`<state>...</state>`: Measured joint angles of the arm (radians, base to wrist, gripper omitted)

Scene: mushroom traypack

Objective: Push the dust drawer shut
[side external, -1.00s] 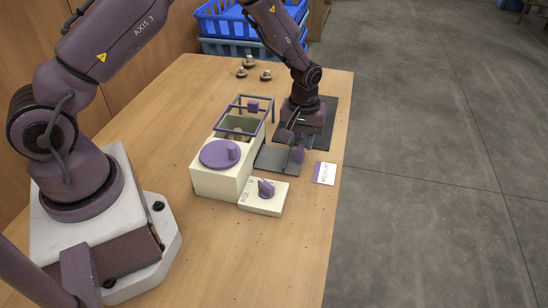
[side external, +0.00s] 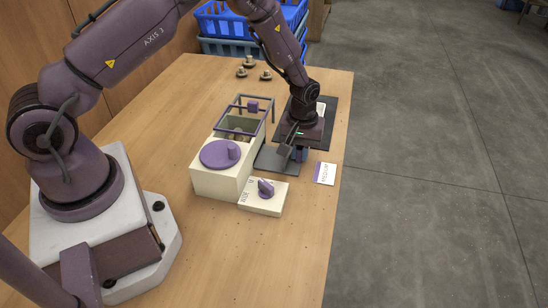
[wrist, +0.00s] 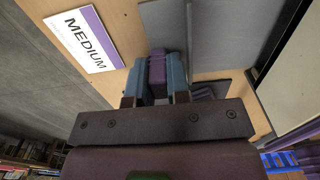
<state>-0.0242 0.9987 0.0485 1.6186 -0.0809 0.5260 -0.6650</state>
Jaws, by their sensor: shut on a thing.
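The dust drawer (side external: 276,161) is a flat grey tray sticking out to the right of the cream machine (side external: 219,181) in the side view. My gripper (side external: 301,155) is low at its outer end and hides the handle there. In the wrist view my gripper (wrist: 156,82) has its blue fingers on both sides of a purple block (wrist: 157,70), apparently the drawer handle, and is shut on it. A grey panel (wrist: 163,27) lies just beyond the block. How the handle joins the drawer is hidden.
A MEDIUM card (side external: 324,173) lies right of the drawer. A dark mat (side external: 327,131) lies behind my gripper. Mushrooms (side external: 249,62) and blue crates (side external: 222,20) are at the back.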

